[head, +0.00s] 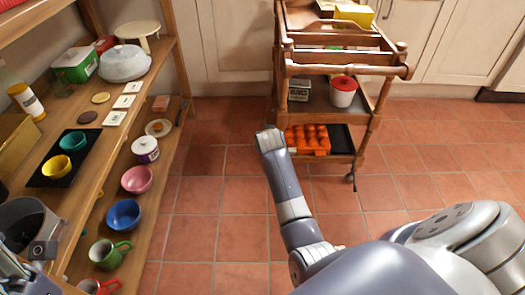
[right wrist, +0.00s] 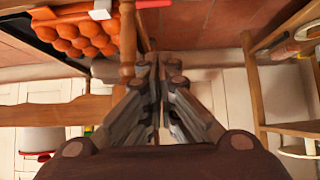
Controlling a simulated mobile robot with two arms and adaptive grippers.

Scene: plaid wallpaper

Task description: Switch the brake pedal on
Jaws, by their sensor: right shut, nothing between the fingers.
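The wooden trolley (head: 338,72) stands at the back centre in the head view. A small dark caster (head: 350,178) shows at the foot of its front right leg. I cannot make out a separate brake pedal or its position. My right gripper (head: 268,140) is in front of the trolley's left side, above the floor. In the right wrist view it (right wrist: 155,68) is shut and empty, its fingertips close to a wooden trolley leg (right wrist: 127,40) in the picture; contact is unclear.
Orange eggs or balls (head: 308,139) sit on the trolley's bottom shelf, with a red-lidded white pot (head: 343,91) above. A wooden shelf unit (head: 120,150) with bowls and mugs lines the left. The tiled floor (head: 200,215) between is clear.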

